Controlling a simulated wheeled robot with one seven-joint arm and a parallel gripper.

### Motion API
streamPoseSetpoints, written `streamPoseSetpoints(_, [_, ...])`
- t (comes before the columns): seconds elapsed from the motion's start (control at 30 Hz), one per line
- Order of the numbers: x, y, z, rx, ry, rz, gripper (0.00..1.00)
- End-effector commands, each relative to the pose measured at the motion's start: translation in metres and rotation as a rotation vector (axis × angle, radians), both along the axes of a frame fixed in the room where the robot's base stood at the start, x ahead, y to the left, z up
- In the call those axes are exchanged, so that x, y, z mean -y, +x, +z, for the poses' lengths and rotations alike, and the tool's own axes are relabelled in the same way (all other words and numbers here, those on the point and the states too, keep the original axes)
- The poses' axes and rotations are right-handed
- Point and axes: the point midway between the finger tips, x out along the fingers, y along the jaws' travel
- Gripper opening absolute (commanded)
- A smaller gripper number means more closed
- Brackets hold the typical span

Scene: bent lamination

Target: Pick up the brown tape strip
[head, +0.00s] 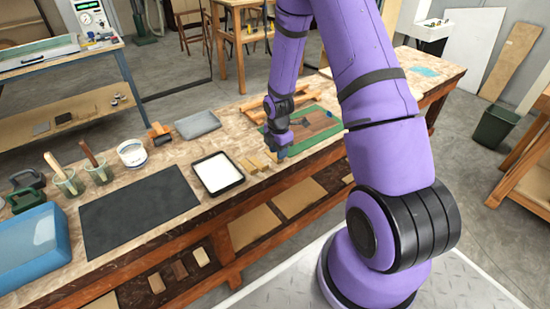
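My gripper (281,153) points down over the front part of the workbench, at the near left corner of a green mat (330,139). It is small and dark here, and I cannot tell whether its fingers are open or shut. Several small tan-brown pieces (249,165) lie in a row just left of it, right of a white tray (217,172). One of these may be the brown tape strip, but they are too small to tell. A brown board (313,122) with dark pieces lies on the mat, partly hidden by my arm.
The workbench (152,167) also holds a black mat (138,209), a blue bin (32,248), brush jars (98,170), a white tub (132,153) and a grey tray (197,125). Wooden bars (268,106) lie behind my gripper. A lower shelf holds flat boards (254,228).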

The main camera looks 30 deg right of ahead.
Motion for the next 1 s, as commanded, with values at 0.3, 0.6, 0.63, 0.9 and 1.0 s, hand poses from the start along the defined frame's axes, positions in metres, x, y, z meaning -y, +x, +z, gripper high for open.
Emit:
streamPoseSetpoints(0.3, [0.002,0.001,-0.038,-0.002,0.001,0.0,0.33])
streamPoseSetpoints(0.6, [0.002,0.001,-0.041,-0.001,0.0,0.0,0.33])
streamPoseSetpoints(0.63, [0.002,0.001,-0.041,-0.001,0.0,0.0,0.29])
streamPoseSetpoints(0.9, [0.002,0.001,-0.041,-0.001,0.0,0.0,0.0])
streamPoseSetpoints(1.0, [0.002,0.001,-0.041,-0.001,0.0,0.0,0.0])
